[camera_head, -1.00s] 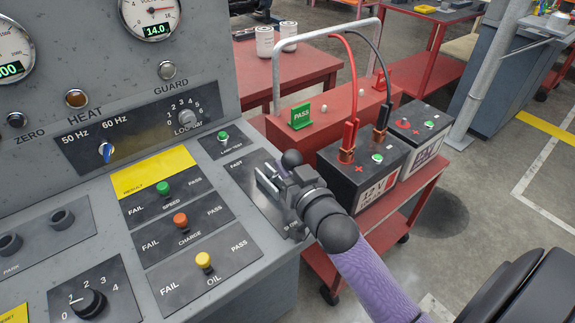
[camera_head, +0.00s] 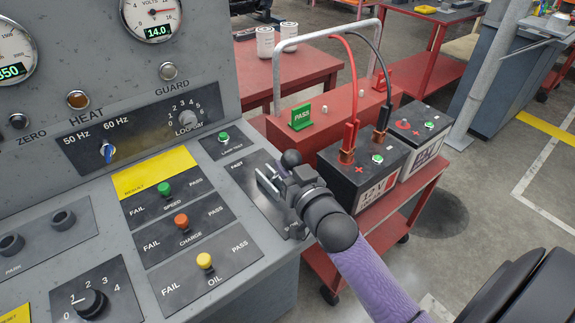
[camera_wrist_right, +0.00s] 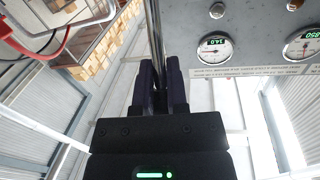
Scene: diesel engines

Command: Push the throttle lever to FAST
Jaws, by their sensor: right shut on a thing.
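The throttle plate (camera_head: 238,172) is a dark strip on the right of the grey console, marked FAST at its far end. Its lever has a black ball knob (camera_head: 291,158), seen just above my right gripper (camera_head: 266,181). The right gripper is shut on the lever. In the right wrist view the lever's dark rod (camera_wrist_right: 155,30) runs up between the two fingers of the right gripper (camera_wrist_right: 160,75). My left gripper is not in view.
Result switches with green (camera_head: 164,188), orange (camera_head: 182,221) and yellow (camera_head: 204,260) knobs sit left of the plate. A red cart (camera_head: 385,217) with black batteries (camera_head: 352,178) stands close on the right. The gauge (camera_wrist_right: 303,45) reads 850.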

